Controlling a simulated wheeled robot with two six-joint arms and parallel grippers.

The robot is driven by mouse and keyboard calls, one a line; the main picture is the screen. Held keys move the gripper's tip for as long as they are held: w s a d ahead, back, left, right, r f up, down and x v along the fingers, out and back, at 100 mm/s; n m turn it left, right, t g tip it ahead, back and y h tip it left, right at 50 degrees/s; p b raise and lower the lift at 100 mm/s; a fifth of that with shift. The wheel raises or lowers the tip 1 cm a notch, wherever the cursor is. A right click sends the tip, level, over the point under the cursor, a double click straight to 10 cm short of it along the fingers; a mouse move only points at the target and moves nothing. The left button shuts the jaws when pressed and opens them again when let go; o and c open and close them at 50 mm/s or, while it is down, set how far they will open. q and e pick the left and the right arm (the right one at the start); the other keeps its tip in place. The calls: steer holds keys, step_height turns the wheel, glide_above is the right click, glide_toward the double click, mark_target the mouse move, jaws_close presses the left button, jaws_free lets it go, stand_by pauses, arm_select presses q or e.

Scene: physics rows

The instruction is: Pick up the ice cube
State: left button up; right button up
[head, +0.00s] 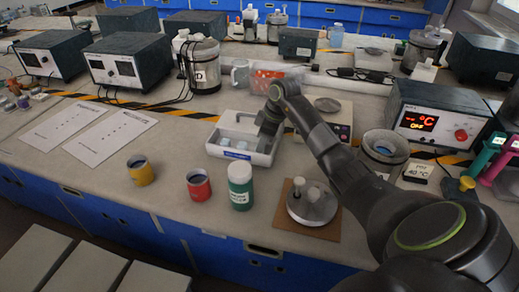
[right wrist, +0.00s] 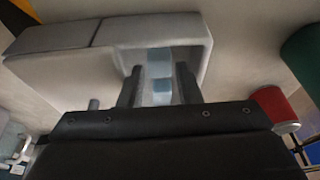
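Small pale blue ice cubes (head: 227,142) lie in a white tray (head: 263,160) on the bench in the head view. My right gripper (head: 266,128) reaches down into the right side of the tray and partly hides its inside. In the right wrist view, the two dark fingers of the right gripper (right wrist: 159,85) stand apart. One ice cube (right wrist: 161,88) shows between them with a gap on each side, and another ice cube (right wrist: 160,54) lies just beyond. The tray wall (right wrist: 60,38) surrounds them. My left gripper is not in view.
A green-labelled bottle (head: 240,187), a red can (head: 198,185) and a yellow can (head: 141,171) stand before the tray. A metal lidded vessel (head: 312,205) sits on a brown board. A mug (head: 241,76) stands behind.

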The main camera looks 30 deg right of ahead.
steer(key=shift+x, duration=1.05)
steer(key=c, duration=0.5)
steer(key=shift+r, duration=0.1)
step_height(320, 180, up, 10)
steer(key=shift+b, duration=0.35)
